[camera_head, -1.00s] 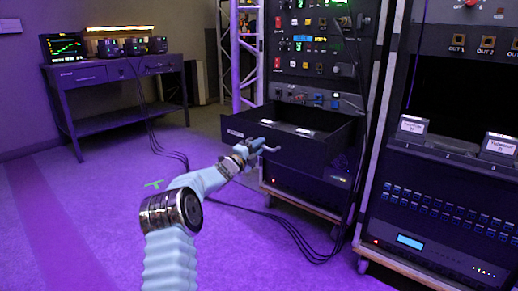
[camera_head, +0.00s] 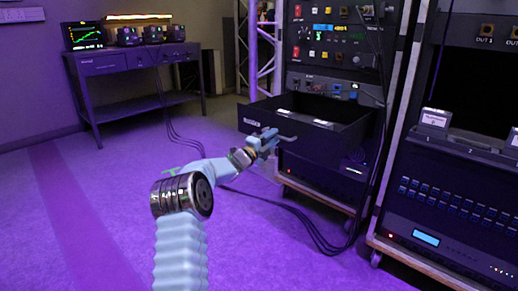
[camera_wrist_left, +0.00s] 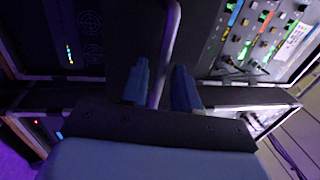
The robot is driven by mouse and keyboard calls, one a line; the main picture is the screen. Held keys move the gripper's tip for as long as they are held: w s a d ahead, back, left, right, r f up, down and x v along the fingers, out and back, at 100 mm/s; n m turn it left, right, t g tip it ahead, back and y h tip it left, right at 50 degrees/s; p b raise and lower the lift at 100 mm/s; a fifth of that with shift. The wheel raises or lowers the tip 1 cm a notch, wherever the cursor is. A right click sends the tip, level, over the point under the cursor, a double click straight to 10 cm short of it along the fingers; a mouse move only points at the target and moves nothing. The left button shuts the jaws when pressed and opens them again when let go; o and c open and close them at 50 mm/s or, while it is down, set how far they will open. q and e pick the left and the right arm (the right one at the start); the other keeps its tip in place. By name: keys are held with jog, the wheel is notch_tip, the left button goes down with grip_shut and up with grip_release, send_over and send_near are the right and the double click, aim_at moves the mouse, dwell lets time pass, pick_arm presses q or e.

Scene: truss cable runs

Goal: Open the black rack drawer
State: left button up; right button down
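The black rack drawer (camera_head: 296,142) stands pulled out from the lower part of the middle rack in the head view, with its open top and inside showing. A bar handle (camera_head: 287,138) sticks out from its front. My left gripper (camera_head: 268,141) is at this handle. In the left wrist view, the handle bar (camera_wrist_left: 168,45) runs between the two blue fingers of my left gripper (camera_wrist_left: 160,85). Narrow gaps show between bar and fingers, so the gripper looks open around it. My right gripper is in neither view.
Small pale-labelled items (camera_head: 322,123) lie in the drawer. A second rack (camera_head: 440,205) stands close at the right. Black cables (camera_head: 320,238) hang down and lie on the floor. A desk (camera_head: 125,75) with equipment stands back left. The purple floor (camera_head: 95,200) at left is clear.

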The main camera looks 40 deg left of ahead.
pick_arm(q)
jog(key=d+v, duration=0.1)
jog(key=v, duration=1.1)
jog(key=shift+a, duration=0.45)
